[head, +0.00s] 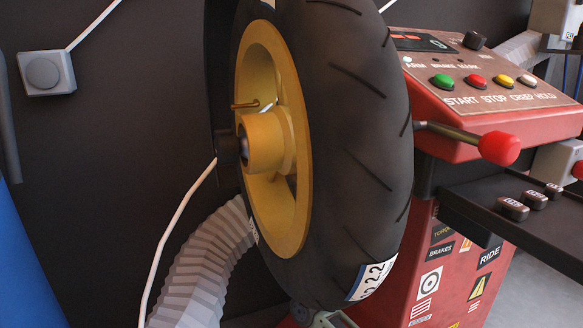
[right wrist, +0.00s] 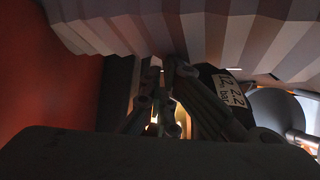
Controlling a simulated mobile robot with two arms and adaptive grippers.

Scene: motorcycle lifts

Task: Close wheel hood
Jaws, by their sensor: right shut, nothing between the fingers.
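A black curved panel (head: 221,65), which looks like the wheel hood, stands upright along the left side of the wheel at the top of the head view. Its upper part is cut off by the frame. The wheel has a black tyre (head: 355,130) and a gold rim (head: 262,145). My right gripper (head: 325,319) shows only as a small grey piece at the bottom edge, below the tyre. In the right wrist view its fingers (right wrist: 165,100) are together and empty, with the tyre's label (right wrist: 230,92) to their right. My left gripper is not in view.
A red machine with a button panel (head: 490,85) stands at right. A red-knobbed lever (head: 498,147) sticks out between panel and tyre. A dark tray (head: 480,200) holds small weights. A grey ribbed hose (head: 205,265) runs below left. A white cable (head: 175,225) hangs beside it.

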